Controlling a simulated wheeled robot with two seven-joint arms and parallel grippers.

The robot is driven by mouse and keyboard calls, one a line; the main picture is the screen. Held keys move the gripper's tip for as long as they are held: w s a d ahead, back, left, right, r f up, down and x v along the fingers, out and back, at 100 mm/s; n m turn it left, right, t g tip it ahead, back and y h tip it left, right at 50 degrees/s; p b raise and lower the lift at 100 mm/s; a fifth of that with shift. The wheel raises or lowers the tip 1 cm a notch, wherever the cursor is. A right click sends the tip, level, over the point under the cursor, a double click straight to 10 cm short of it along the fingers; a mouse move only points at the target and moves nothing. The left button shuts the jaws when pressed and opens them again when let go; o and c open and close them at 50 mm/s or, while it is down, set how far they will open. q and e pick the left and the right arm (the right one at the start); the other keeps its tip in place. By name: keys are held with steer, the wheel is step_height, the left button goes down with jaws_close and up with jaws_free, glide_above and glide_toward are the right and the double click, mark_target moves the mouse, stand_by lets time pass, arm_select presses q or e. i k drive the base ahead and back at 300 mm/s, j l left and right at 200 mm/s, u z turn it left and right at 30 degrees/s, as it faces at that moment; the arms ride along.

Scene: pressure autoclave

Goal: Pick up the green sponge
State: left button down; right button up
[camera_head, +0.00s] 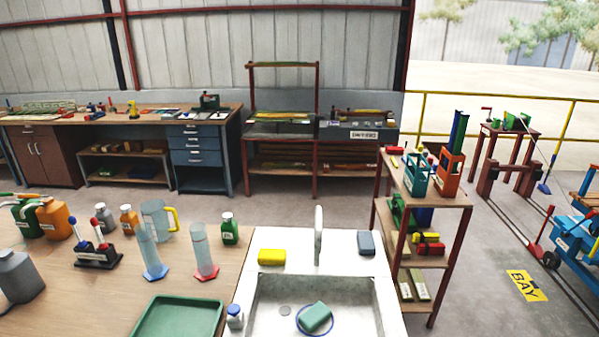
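The green sponge (315,317) lies in the sink basin (265,305), tilted, at a blue ring (301,327) on the basin floor. Whether it rests on the ring or inside it I cannot tell. The lower part of the ring is near the picture's bottom edge. Neither of my grippers is in view.
The faucet (318,236) stands behind the basin, between a yellow sponge (272,257) and a grey block (366,243). Left on the bench are a green tray (178,318), cylinders and bottles. A shelf rack (440,197) stands right.

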mark_target(317, 313)
steer(key=i+j+z, duration=0.1)
steer(key=j+z, duration=0.3)
steer(key=j, duration=0.3)
steer(key=j+z, duration=0.4)
steer(key=j, duration=0.3)
